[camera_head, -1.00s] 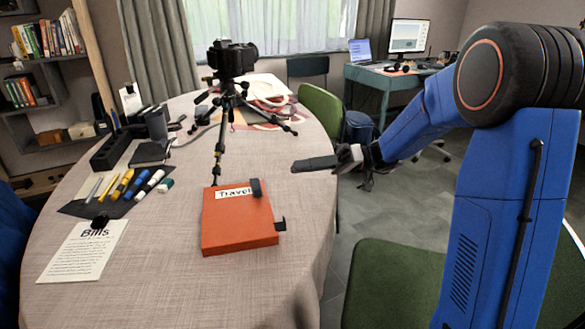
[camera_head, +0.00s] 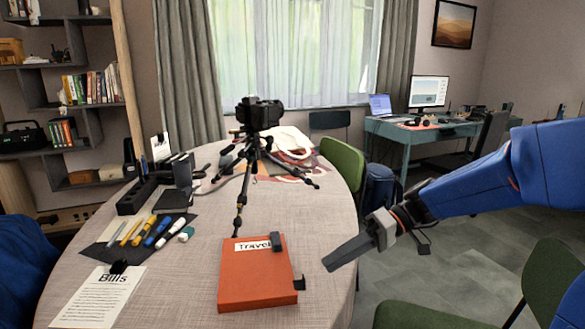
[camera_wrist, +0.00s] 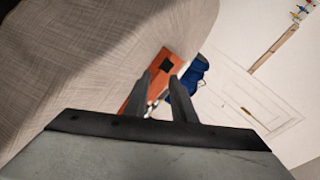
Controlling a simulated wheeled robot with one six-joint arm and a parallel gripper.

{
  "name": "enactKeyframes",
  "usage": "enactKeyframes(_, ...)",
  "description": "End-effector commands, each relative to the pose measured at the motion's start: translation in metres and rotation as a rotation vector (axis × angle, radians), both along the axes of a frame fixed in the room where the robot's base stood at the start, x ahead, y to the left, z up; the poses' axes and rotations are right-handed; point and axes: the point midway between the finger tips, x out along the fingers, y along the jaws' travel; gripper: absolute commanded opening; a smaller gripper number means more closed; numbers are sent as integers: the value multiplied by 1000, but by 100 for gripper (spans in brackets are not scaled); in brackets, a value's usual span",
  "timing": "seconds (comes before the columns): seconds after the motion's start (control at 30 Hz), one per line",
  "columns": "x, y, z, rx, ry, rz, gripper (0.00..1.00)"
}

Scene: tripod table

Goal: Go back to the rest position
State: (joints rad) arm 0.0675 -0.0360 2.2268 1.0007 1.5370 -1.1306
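My gripper (camera_head: 330,262) is at the right of the head view, beside the table's right edge and to the right of the orange Travel box or book (camera_head: 258,285). It looks empty and does not touch anything. In the wrist view its two fingers (camera_wrist: 161,80) stand apart with a gap between them. Part of the orange thing (camera_wrist: 169,63) shows beyond the fingers there. My blue arm reaches in from the right edge of the head view.
The round table (camera_head: 205,270) holds a camera on a tripod (camera_head: 258,115), several markers (camera_head: 155,232), a Bills sheet (camera_head: 100,298) and dark boxes. Green chairs (camera_head: 343,165) stand at its right side, one near my arm. Open floor (camera_head: 445,270) lies to the right.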

Motion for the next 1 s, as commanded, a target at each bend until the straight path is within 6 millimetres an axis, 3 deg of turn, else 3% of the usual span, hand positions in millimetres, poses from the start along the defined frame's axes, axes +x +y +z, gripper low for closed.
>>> enactKeyframes(0.1,-29,-10,-7,-132,18,-29,23)
enactKeyframes(0.5,-99,-60,-34,-520,21,-216,23)
enactKeyframes(1.0,-155,-147,-53,-885,-141,-627,23)
